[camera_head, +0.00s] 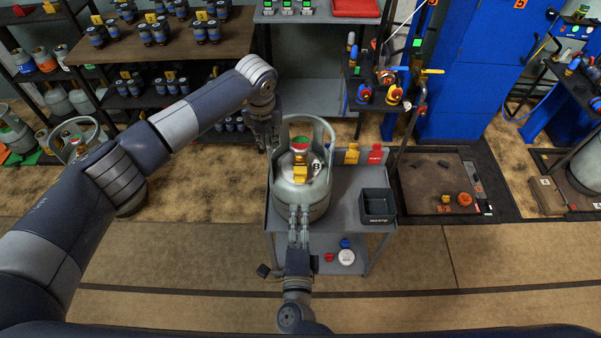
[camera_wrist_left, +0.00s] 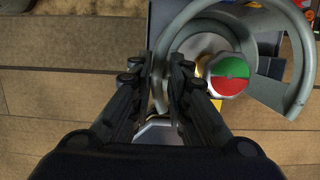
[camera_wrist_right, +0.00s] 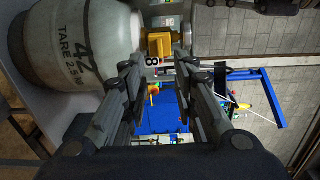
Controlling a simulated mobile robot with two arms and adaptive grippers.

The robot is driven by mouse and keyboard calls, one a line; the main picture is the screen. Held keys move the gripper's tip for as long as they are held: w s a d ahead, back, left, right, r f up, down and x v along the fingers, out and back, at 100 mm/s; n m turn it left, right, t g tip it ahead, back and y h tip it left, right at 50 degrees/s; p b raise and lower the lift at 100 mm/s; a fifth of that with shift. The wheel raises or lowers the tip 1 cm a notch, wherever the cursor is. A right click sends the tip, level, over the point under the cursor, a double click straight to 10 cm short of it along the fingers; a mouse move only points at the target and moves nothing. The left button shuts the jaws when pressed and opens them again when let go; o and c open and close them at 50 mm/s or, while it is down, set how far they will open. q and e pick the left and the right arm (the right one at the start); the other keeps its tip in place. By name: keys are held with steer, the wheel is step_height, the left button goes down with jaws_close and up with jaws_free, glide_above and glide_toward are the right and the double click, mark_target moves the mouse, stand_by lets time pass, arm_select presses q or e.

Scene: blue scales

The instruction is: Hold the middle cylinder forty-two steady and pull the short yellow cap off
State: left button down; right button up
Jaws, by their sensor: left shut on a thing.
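Cylinder forty-two (camera_head: 312,207), grey with a collar ring on top, stands upright on a grey cart; its number shows in the right wrist view (camera_wrist_right: 72,55). The short yellow cap (camera_head: 299,174) faces my side of the valve, below a green and red top (camera_wrist_left: 229,76). It also shows in the right wrist view (camera_wrist_right: 159,45). My left gripper (camera_head: 265,140) is shut on the collar ring (camera_wrist_left: 160,62) at its left side. My right gripper (camera_head: 299,212) is open in front of the cylinder, its fingertips pointing at the cap, apart from it.
A black waste bin (camera_head: 377,219) stands on the cart (camera_head: 348,185) to the right of the cylinder. Yellow (camera_head: 352,154) and red (camera_head: 375,154) tags are behind it. Several caps lie on the cart's lower shelf.

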steer(key=w, duration=0.9)
steer(key=shift+w+d, duration=0.1)
steer(key=shift+w, duration=0.25)
jaws_close()
steer(key=shift+s, duration=0.4)
steer(key=shift+s, duration=1.05)
steer(key=shift+s, duration=0.15)
steer(key=s, duration=0.6)
stand_by(0.3)
